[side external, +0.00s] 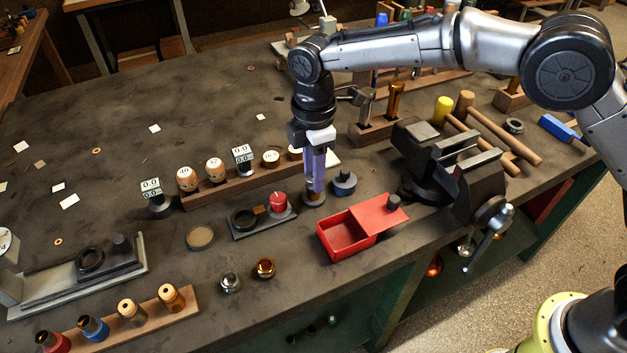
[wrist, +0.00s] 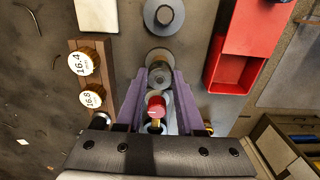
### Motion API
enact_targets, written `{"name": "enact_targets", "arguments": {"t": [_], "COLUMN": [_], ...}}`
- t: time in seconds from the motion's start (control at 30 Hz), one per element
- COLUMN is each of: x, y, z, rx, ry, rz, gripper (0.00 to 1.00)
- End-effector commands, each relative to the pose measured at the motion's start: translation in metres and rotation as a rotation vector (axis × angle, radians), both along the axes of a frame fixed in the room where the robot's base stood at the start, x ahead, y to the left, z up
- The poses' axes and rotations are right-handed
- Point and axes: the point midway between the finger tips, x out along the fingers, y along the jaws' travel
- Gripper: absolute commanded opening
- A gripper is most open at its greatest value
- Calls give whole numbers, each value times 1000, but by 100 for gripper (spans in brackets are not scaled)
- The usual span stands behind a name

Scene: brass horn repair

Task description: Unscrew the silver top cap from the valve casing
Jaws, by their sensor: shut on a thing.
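My gripper (side external: 314,185) points straight down at the bench, with its purple fingers closed around the top of a small round grey metal piece (side external: 314,199), which looks like the silver cap on its casing. In the wrist view the fingertips (wrist: 160,78) flank this round piece (wrist: 159,56). The fingers hide much of it, so I cannot tell the cap from the casing or see any thread gap. The piece stands upright on the bench.
A red-knobbed block (side external: 278,202) is close on the left. A wooden rack of dials (side external: 240,186) lies behind. An open red box (side external: 345,238) and a vise (side external: 450,165) are to the right.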

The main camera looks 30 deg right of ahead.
Motion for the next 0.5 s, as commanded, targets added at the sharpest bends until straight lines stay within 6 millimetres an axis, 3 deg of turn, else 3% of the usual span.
{"name": "enact_targets", "arguments": {"t": [0.33, 0.5], "x": [0, 0], "y": [0, 0], "z": [-1, 0], "rx": [-1, -1], "ry": [1, 1], "rz": [37, 200], "gripper": [0, 0]}}
